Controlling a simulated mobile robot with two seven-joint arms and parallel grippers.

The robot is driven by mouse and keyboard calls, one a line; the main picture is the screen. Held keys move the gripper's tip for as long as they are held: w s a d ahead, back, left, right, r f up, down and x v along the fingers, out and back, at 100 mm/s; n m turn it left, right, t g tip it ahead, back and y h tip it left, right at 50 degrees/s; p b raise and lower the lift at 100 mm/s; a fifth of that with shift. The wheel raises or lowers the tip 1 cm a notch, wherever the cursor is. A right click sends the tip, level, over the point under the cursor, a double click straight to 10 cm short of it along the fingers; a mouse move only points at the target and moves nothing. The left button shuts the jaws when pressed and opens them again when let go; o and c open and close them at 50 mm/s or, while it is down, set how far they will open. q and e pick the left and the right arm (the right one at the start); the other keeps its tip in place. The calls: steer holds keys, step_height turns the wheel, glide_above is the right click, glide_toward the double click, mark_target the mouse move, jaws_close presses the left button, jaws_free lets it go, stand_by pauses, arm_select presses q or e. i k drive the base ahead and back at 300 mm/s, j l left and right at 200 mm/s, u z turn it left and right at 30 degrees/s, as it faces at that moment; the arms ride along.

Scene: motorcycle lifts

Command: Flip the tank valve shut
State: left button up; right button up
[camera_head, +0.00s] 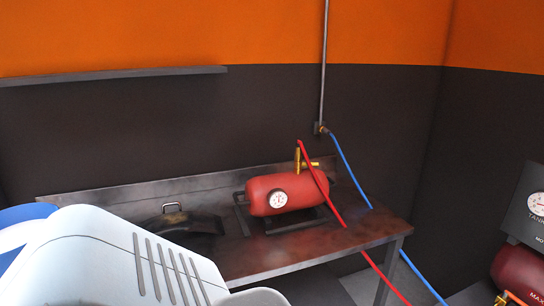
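A red tank (258,196) lies on its side on the metal workbench, with a round white gauge (278,199) on its front. A brass valve (298,160) stands on top of the tank, with one upright part and one part reaching sideways to the right. The valve is too small to tell whether it is open or shut. A red hose (325,190) starts near the valve and passes in front of the tank's right end. Neither of my grippers is in view, and nothing touches the valve.
The workbench (345,238) stands against a dark wall and also holds a dark handled object (182,228). A blue hose (352,175) hangs from a wall pipe (324,70). A panel (525,225) with a gauge and part of a second red tank (520,270) show at right.

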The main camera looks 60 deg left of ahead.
mark_target(298, 165)
steer(key=k+u, duration=0.1)
steer(key=u, duration=1.55)
steer(key=i+l, duration=0.15)
steer(key=l, duration=0.2)
steer(key=i+l, duration=0.1)
steer(key=l, duration=0.3)
steer(key=i+l, duration=0.15)
steer(key=l, duration=0.2)
steer(key=i+l, duration=0.1)
steer(key=l, duration=0.3)
steer(key=u, duration=1.95)
